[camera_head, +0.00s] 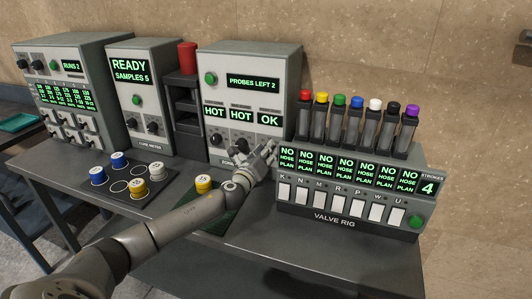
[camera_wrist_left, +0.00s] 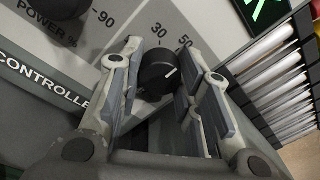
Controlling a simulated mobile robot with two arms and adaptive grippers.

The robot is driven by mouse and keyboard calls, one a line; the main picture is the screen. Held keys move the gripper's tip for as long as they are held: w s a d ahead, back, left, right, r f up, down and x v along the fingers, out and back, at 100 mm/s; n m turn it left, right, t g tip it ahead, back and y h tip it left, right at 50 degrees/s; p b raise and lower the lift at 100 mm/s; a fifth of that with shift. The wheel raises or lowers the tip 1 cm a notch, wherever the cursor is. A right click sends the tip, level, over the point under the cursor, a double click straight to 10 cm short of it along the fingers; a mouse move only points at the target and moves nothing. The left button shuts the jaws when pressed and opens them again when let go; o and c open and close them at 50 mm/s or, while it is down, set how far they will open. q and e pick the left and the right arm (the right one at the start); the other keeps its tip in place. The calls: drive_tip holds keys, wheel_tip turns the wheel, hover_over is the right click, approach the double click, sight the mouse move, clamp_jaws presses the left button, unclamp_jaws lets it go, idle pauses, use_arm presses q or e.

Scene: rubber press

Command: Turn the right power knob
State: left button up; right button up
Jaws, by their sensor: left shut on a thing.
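The right power knob (camera_wrist_left: 157,72) is black with a white pointer line and sits on the controller's pale front panel. In the left wrist view it is between the fingers of my left gripper (camera_wrist_left: 160,80), which is shut on it. The pointer aims to the upper right, toward the printed 30 and 50 side. In the head view my left gripper (camera_head: 264,160) is at the lower right of the controller box (camera_head: 250,62) and hides the knob. Its displays read HOT, HOT and OK. My right gripper is not in view.
Another black knob (camera_wrist_left: 62,22) is at the upper left of the wrist view. The valve rig (camera_head: 345,195) stands close on the right with several switches and coloured caps. A mat (camera_head: 130,185) with blue, white and yellow pieces lies under and beside my forearm.

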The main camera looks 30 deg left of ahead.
use_arm(q)
drive_tip(key=shift+c, duration=0.6)
drive_tip(key=shift+n, duration=0.4)
drive_tip(key=shift+f+n+b, duration=0.1)
drive_tip(key=shift+n+b, duration=1.5)
drive_tip(key=shift+n, duration=2.7)
